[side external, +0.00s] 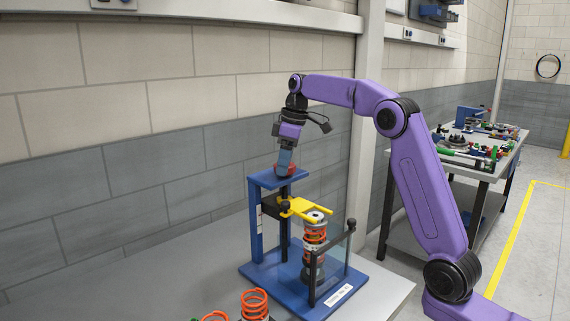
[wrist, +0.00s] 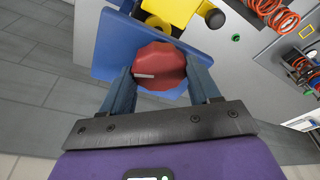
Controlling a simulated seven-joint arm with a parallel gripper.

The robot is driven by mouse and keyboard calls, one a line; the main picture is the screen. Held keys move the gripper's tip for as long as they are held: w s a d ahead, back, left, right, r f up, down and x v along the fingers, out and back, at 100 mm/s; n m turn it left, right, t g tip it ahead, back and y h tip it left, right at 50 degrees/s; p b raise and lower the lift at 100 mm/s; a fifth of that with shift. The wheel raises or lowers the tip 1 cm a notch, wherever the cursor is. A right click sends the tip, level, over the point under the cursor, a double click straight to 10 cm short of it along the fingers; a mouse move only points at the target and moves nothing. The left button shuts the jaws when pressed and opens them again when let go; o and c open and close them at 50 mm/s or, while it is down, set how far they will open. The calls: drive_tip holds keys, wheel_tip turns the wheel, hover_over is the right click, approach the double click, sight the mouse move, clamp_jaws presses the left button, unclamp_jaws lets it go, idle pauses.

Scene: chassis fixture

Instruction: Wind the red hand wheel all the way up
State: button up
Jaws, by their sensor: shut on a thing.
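The red hand wheel (side external: 285,169) sits on top of the blue press frame (side external: 257,225). In the wrist view the wheel (wrist: 158,66) is a faceted red knob with a pale mark on its face. My gripper (side external: 286,162) points down onto it from above. In the wrist view my gripper's two fingers (wrist: 160,80) stand on either side of the wheel and are shut on it. A yellow fork (side external: 306,210) on a black carriage (side external: 271,208) sits partway down the frame, above an orange coil spring on a strut (side external: 314,238).
A clear guard (side external: 337,258) with dark posts stands at the right of the fixture. Loose orange springs (side external: 254,303) stand at the table's front. The grey table is bare to the left. A cluttered workbench (side external: 470,150) stands behind my arm.

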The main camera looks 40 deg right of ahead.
drive_tip(key=n+g+y, duration=0.1)
drive_tip(key=n, duration=0.9)
drive_tip(key=n+g, duration=0.1)
drive_tip(key=n, duration=0.2)
drive_tip(key=shift+n+g, duration=0.3)
drive_tip(key=o, duration=1)
